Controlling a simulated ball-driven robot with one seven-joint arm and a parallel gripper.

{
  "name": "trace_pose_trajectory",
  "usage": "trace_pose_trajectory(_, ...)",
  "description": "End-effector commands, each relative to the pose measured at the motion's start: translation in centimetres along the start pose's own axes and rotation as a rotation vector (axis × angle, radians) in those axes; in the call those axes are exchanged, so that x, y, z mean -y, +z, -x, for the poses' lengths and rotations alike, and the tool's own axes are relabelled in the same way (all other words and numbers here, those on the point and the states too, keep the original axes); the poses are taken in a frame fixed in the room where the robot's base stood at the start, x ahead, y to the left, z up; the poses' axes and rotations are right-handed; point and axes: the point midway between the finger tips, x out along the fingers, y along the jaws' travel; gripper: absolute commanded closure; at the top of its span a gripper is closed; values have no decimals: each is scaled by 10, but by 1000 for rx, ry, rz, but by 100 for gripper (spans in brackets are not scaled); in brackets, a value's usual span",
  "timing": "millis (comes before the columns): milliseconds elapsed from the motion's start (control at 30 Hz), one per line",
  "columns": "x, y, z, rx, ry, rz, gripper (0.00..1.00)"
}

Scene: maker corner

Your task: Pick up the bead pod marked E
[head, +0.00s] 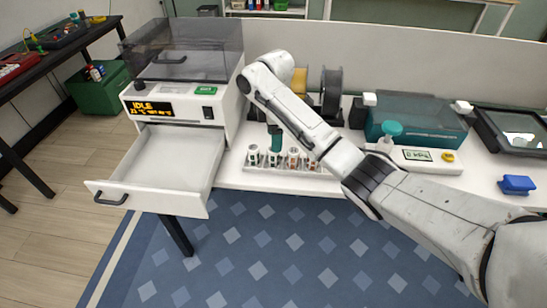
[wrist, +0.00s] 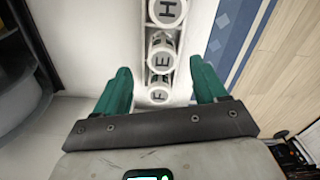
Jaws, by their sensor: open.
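In the wrist view the bead pod marked E (wrist: 162,58) is a white, round-topped pod with a dark letter. It stands between pod H (wrist: 166,10) and pod F (wrist: 158,95) in one row. My gripper (wrist: 161,72) is open, with a green finger on either side of the row and nothing held. In the head view the green fingers (head: 275,140) are above a row of white pods (head: 293,155) in a rack. The letters are too small to read there, and part of the row is hidden behind the fingers and arm.
A white machine (head: 180,110) reading IDLE stands left of the rack, its empty drawer (head: 160,170) pulled out. A dark spool (head: 332,92) stands behind. A scale (head: 425,157), a teal-lidded box (head: 415,125) and a blue item (head: 517,184) are right. Blue patterned carpet lies in front.

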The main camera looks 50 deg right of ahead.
Motion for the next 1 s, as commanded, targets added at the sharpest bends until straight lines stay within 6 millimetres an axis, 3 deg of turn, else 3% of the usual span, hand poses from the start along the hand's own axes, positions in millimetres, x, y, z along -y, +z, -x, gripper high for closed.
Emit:
trace_pose_trajectory(600, 2, -1, -69, 1, -1, -1, 29)
trace_pose_trajectory(933, 2, -1, -75, 0, 1, -1, 29)
trace_pose_trajectory(1000, 2, -1, -75, 0, 1, -1, 35)
